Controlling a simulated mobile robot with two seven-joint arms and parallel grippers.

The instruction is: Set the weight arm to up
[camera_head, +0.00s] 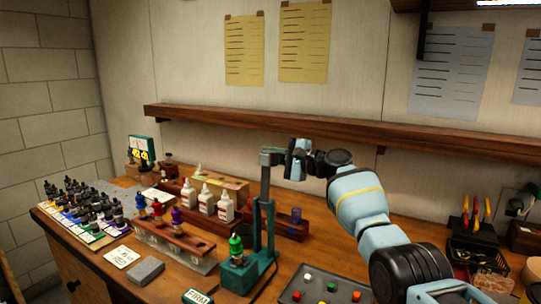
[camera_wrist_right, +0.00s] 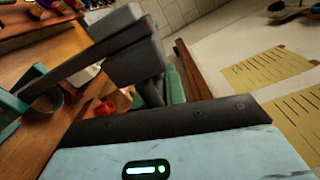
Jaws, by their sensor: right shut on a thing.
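A teal press stand (camera_head: 262,240) stands upright on the bench with a dark column. A green-capped bottle (camera_head: 236,248) stands on the stand's base. My right gripper (camera_head: 296,160) is at the top of the stand, shut on the weight arm; its fingers partly hide the arm's right end. My left gripper is in neither view.
A wooden rack (camera_head: 175,240) with colored bottles and several white bottles (camera_head: 206,200) stand left of the stand. A wooden wall shelf (camera_head: 330,132) runs just behind my right gripper. Tools (camera_head: 474,215) stand at right.

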